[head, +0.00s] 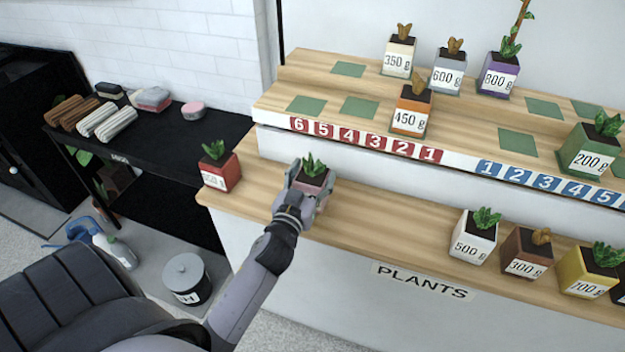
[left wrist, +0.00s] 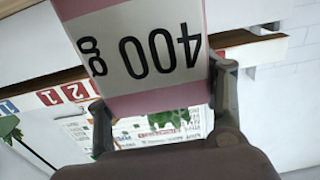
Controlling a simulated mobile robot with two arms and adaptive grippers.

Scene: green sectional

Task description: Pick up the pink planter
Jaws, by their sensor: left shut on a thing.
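The pink planter (head: 311,183) holds a small green succulent and stands at the left part of the lower wooden shelf in the head view. My left gripper (head: 308,188) is shut on it, with a finger on either side. In the left wrist view the planter (left wrist: 193,18) fills the upper middle, its white label reading "400 g" upside down. The gripper's fingers (left wrist: 160,108) flank it there. I cannot tell whether the planter touches the shelf. My right gripper is in neither view.
A red planter (head: 219,172) stands close left on the lower shelf (head: 375,215). White (head: 474,243), brown (head: 525,258) and yellow (head: 588,277) planters stand to the right. The upper shelf's edge (head: 270,116) rises behind. The lower shelf's middle is clear.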

